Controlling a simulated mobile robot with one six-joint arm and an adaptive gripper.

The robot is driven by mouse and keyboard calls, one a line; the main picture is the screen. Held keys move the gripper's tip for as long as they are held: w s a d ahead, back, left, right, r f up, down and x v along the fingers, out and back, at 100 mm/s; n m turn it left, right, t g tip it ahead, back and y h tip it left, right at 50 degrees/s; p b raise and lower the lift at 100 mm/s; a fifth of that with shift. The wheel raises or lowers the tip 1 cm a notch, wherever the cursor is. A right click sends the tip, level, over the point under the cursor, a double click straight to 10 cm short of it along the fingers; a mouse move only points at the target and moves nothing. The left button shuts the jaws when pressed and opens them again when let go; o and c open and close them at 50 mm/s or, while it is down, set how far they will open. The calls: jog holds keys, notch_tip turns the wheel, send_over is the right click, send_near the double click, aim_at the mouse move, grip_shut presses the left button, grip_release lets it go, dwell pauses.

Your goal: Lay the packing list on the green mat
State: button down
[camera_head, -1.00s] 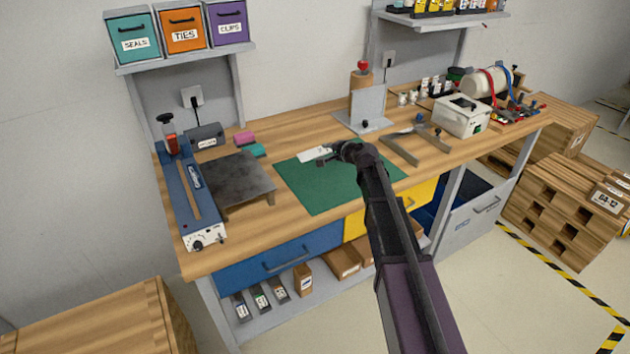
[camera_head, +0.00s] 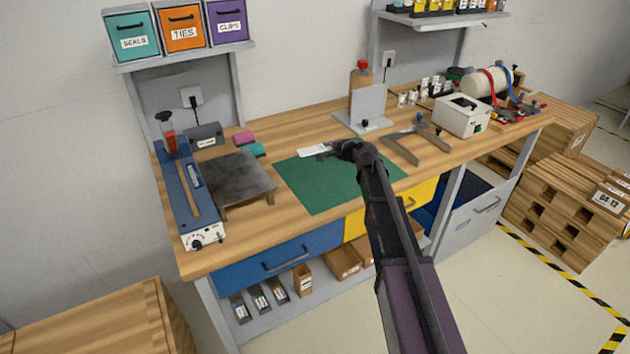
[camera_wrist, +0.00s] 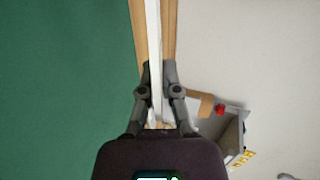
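The packing list (camera_head: 313,150) is a small white sheet at the back edge of the green mat (camera_head: 320,187) in the head view. My gripper (camera_head: 328,153) holds it from the right. In the wrist view the packing list (camera_wrist: 153,35) shows edge-on as a thin white strip between the fingers of my gripper (camera_wrist: 157,85), which are shut on it. The green mat (camera_wrist: 65,90) fills the left of that view. The head view does not clearly show whether the sheet touches the mat. My arm covers the mat's right part.
A dark low platform (camera_head: 235,178) and a blue sealer (camera_head: 183,205) stand left of the mat. Pink (camera_head: 243,137) and teal (camera_head: 257,150) blocks lie behind it. The mat's front is bare.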

aim_at(328, 176)
jog(key=shift+f+b, duration=4.3)
jog(key=shift+f, duration=0.25)
jog(key=c, duration=1)
grip_release()
jog(key=shift+o, duration=0.2)
jog(key=shift+s+d, duration=0.1)
jog(key=shift+p+v, duration=1.4)
jog(key=shift+v, duration=2.5)
jog(key=shift+r, duration=0.1)
notch_tip(328, 176, up, 7)
jog(key=s+d+p, duration=0.1)
jog(key=s+p, duration=0.1)
jog(key=p, duration=0.5)
jog(key=shift+d, duration=0.4)
